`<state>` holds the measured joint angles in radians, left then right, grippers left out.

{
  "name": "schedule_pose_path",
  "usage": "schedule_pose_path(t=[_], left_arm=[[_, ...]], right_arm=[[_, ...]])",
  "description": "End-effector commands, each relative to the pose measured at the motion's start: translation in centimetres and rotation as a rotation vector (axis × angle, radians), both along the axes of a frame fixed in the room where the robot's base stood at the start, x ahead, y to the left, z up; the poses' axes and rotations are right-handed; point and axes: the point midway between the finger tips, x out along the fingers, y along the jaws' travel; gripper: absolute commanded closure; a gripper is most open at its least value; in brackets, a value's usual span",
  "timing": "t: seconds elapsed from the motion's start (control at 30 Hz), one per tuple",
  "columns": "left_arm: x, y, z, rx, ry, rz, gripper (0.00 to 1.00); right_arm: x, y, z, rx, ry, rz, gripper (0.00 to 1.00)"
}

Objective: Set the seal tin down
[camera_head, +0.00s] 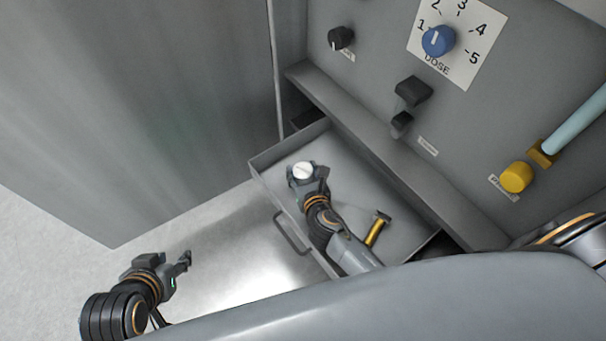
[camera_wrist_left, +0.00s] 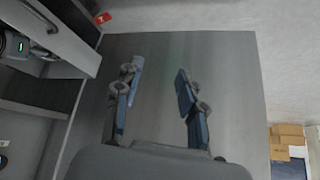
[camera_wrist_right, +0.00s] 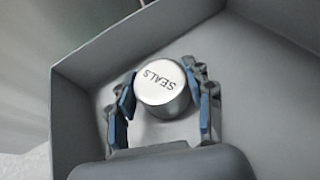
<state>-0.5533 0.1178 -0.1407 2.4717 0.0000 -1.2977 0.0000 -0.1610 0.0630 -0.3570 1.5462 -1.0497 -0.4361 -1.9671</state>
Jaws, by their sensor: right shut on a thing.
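The seal tin (camera_head: 303,170) is a small round silver tin with a white lid. In the right wrist view its lid reads "SEALS" (camera_wrist_right: 160,84). My right gripper (camera_head: 304,174) is shut on the tin, one finger on each side, and holds it upright at the left part of the open drawer (camera_head: 262,160). In the right wrist view the drawer's floor and walls lie around and below the tin. I cannot tell whether the tin's base touches the floor. My left gripper (camera_head: 172,265) is open and empty, left of the drawer and away from it; its parted fingers show in the left wrist view (camera_wrist_left: 158,88).
A yellow cylindrical piece (camera_head: 376,231) with a dark end lies in the drawer beside my right arm. The drawer handle (camera_head: 290,234) juts out in front. Above stands the grey panel with a blue dose knob (camera_head: 438,41), a black switch (camera_head: 412,91) and a yellow knob (camera_head: 516,178).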

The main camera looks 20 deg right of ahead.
Motion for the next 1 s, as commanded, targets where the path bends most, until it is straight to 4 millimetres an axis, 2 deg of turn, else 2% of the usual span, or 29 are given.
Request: schedule_pose_path(t=[0.1, 0.2, 0.73, 0.77, 0.8, 0.87, 1.0], left_arm=[[1.3, -0.5, 0.6, -0.015, -0.07, -0.006, 0.6], [1.8, -0.6, 0.9, -0.02, -0.094, -0.007, 0.6], [2.4, -0.8, 1.3, -0.028, -0.132, -0.01, 0.6], [2.5, -0.9, 1.3, -0.029, -0.135, -0.01, 0.6], [2.5, -0.9, 1.3, -0.029, -0.135, -0.01, 0.6], [2.5, -0.9, 1.3, -0.029, -0.135, -0.01, 0.6], [2.4, -0.9, 1.3, -0.029, -0.134, -0.01, 0.6]], right_arm=[[0.0, 0.0, -0.5, 0.0, 0.0, 0.0, 0.81], [0.0, 0.0, -0.5, 0.0, 0.0, 0.0, 0.81], [0.0, 0.0, -0.7, -0.001, 0.0, 0.0, 0.81], [0.0, 0.0, -0.8, -0.002, 0.0, 0.001, 0.46], [0.0, 0.0, -0.7, -0.001, 0.0, 0.0, 0.38], [0.0, 0.0, -0.7, -0.001, 0.0, 0.0, 0.26], [0.0, 0.0, -0.7, -0.001, 0.0, 0.0, 0.26]])
